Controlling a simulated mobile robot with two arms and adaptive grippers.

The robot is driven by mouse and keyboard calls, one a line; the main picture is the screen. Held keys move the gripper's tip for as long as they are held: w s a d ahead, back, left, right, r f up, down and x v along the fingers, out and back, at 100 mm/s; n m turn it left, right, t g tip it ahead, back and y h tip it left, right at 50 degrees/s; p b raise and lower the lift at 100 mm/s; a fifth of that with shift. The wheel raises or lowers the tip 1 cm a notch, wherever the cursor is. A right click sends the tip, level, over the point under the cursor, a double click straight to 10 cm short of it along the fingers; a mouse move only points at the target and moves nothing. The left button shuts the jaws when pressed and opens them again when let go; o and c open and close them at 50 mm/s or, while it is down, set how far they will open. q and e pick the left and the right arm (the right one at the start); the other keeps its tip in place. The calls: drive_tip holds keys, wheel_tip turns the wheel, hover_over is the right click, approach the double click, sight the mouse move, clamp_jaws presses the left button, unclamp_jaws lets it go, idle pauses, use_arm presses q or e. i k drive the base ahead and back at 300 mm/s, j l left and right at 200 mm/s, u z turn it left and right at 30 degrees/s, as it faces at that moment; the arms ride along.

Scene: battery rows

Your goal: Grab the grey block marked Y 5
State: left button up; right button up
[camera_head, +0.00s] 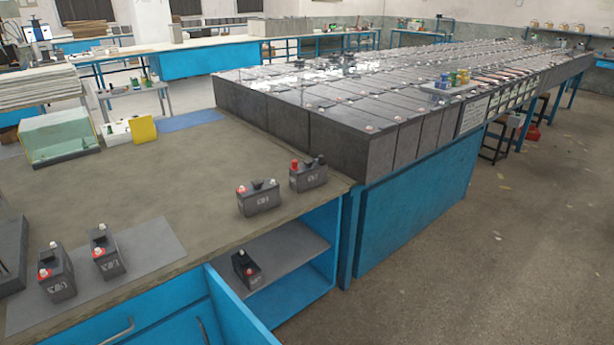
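Several small dark grey battery-like blocks with red and black or white caps and pale markings are in view. Two stand side by side on the workbench's right part: one block (258,198) and, behind it to the right, another (308,176). Two more, a left block (57,274) and a right block (106,254), stand on a grey mat (152,243) at the front left. A fifth block (246,269) is on the open shelf below the benchtop. The markings are too small and blurred to tell which is Y 5. Neither of my grippers shows.
The brown benchtop (200,165) is clear in its middle. A blue cabinet door (240,308) stands open before the shelf (285,250). A long bank of large grey batteries (350,150) borders the bench. A glass case (60,135) is at the left; open floor (490,250) lies right.

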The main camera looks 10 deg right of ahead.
sight(309, 175)
drive_tip(key=i+l, duration=0.1)
drive_tip(key=l, duration=0.4)
drive_tip(key=i+l, duration=0.1)
drive_tip(key=l, duration=0.4)
drive_tip(key=i+l+u, duration=0.1)
drive_tip(key=l, duration=0.4)
drive_tip(key=i+l, duration=0.1)
drive_tip(key=l, duration=0.95)
drive_tip(key=i+l, duration=0.25)
drive_tip(key=i, duration=0.25)
drive_tip(key=i+l+u, duration=0.15)
drive_tip(key=i, duration=0.35)
drive_tip(key=l, duration=0.1)
